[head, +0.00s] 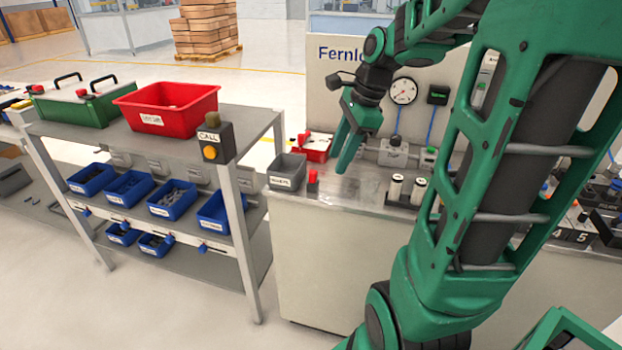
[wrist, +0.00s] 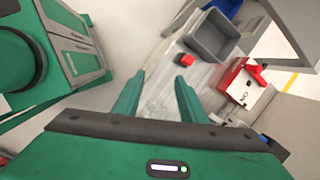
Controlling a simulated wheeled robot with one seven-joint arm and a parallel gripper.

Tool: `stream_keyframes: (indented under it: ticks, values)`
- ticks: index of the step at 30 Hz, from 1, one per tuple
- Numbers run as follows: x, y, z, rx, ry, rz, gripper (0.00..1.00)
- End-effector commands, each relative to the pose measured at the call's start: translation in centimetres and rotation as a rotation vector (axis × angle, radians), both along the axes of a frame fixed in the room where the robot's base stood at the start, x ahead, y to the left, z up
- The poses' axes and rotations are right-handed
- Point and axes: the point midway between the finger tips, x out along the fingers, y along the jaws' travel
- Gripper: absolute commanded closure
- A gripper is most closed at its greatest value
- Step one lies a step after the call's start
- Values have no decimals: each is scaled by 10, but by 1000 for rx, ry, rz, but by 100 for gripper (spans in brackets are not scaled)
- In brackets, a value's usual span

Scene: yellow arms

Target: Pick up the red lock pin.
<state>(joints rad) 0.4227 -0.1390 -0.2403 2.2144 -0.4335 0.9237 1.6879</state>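The red lock pin (head: 312,178) appears to be the small upright red piece at the front left of the steel bench, beside a grey bin. In the wrist view, the red pin (wrist: 186,60) lies just beyond the right fingertip, with its top showing. My gripper (head: 345,155) is above the bench, up and to the right of the pin, with its fingers pointing down. In the wrist view, my gripper (wrist: 159,80) has its two green fingers spread apart with nothing between them. The pin's lower part is hard to make out.
The grey bin (head: 287,172) stands left of the pin, and a red box with a white top (head: 315,150) lies behind. Two pale cylinders (head: 406,189) stand to the right. A shelf rack (head: 250,150) adjoins the bench on the left.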

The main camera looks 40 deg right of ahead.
Motion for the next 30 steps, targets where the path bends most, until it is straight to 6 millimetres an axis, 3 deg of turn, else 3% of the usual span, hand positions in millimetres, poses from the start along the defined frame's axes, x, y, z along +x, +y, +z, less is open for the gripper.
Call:
stream_keyframes:
  ticks: [3,10,14,24,30]
  values:
    - [23,-10,4,75,6,-185,62]
    - [48,-20,9,176,23,-415,62]
    - [53,-20,6,199,29,-458,62]
    - [67,-10,-35,201,32,-463,62]
    - [71,-7,-46,200,30,-463,62]
